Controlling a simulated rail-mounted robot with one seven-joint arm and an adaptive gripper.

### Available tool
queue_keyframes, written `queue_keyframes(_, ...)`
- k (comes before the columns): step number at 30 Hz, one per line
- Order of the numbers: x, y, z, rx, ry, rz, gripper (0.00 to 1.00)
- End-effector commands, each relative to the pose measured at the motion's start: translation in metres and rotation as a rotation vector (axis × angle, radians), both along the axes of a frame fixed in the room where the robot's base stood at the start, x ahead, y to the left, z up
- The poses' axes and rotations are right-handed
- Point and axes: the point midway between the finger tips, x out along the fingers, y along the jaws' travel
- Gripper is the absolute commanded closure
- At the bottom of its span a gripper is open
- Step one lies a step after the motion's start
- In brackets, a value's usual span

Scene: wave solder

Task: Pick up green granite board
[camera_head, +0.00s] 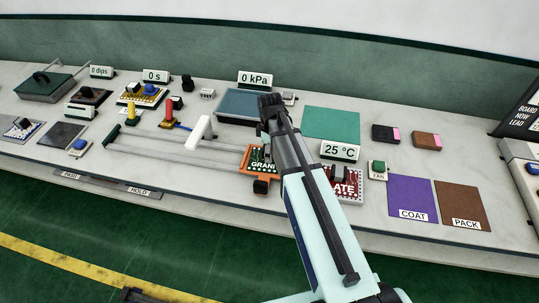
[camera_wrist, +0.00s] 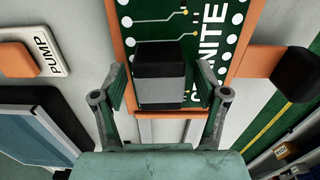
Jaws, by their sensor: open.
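The green granite board (camera_head: 255,159) lies in an orange frame (camera_head: 262,177) on the bench, partly hidden behind my arm in the head view. My gripper (camera_wrist: 163,92) is open, with one finger on each side of this block and a visible gap at each side. I cannot tell how far the fingertips are above the board. In the head view the gripper is mostly hidden by my arm.
A black knob (camera_wrist: 296,74) sticks out beside the orange frame, close to the right finger. A PUMP label with an orange button (camera_wrist: 18,60) lies at the left. A red board (camera_head: 350,188) marked "ATE", COAT pad (camera_head: 412,198) and PACK pad (camera_head: 462,205) lie right of my arm.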

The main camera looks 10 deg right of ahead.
Motion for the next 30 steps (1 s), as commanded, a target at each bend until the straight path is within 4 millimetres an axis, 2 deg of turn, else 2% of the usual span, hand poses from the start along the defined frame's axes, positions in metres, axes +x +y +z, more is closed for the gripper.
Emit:
queue_keyframes(5,0.000,0.000,0.000,0.000,0.000,0.000,0.27)
queue_keyframes(6,0.000,0.000,0.000,0.000,0.000,0.000,0.31)
queue_keyframes(12,0.000,0.000,0.000,0.000,0.000,0.000,1.00)
queue_keyframes(23,0.000,0.000,0.000,0.000,0.000,0.000,1.00)
queue_keyframes(30,0.001,0.000,0.010,0.000,-0.002,0.000,1.00)
